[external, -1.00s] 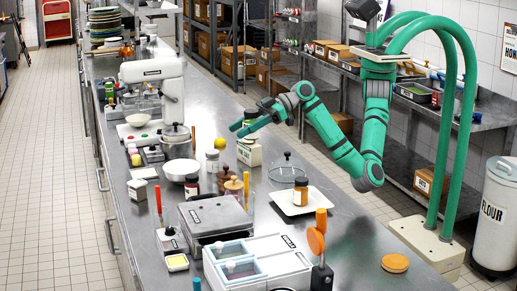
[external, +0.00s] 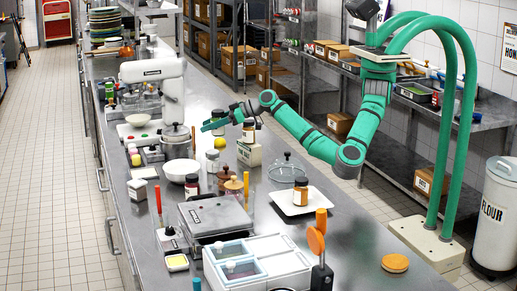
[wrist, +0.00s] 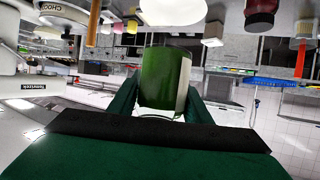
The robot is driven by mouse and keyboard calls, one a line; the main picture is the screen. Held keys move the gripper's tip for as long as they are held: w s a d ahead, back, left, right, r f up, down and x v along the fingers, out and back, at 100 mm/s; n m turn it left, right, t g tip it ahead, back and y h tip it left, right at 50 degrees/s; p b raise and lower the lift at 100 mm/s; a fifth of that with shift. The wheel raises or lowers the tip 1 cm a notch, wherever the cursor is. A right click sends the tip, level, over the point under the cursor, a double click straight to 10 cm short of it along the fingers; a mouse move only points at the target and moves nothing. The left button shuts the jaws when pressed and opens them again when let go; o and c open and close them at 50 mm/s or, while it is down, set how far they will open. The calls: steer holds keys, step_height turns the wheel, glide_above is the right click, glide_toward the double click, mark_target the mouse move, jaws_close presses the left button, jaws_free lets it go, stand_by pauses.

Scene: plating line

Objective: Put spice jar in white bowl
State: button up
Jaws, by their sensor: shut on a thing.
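My gripper (external: 212,124) is shut on a green jar with a pale label, held above the counter. The jar (wrist: 165,80) fills the middle of the wrist view between my two fingers; in the external view it (external: 218,115) shows small, with a dark lid. I take it to be the spice jar. The white bowl (external: 179,171) stands on the counter, nearer the camera and left of my gripper. It looks empty. In the wrist view, which is upside down, the bowl (wrist: 172,10) shows at the top edge, just past the jar and apart from it.
A pot (external: 177,142) stands close behind the bowl, and a dark red jar (external: 192,187) close in front. The white mixer (external: 152,71) rises at the back left. Another jar (external: 248,131) and a white box (external: 249,153) stand to the right. A lemon (external: 220,143) lies between.

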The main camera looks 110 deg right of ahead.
steer(key=w+d+f, duration=0.1)
steer(key=w+f, duration=1)
steer(key=f, duration=0.1)
steer(key=shift+w+d, duration=0.35)
steer(key=shift+d, duration=0.05)
steer(key=shift+f, duration=0.6)
steer(key=o, duration=1.2)
steer(key=shift+o, duration=0.2)
steer(key=shift+r, duration=0.1)
steer(key=r+v, duration=0.1)
steer(key=v, duration=1.1)
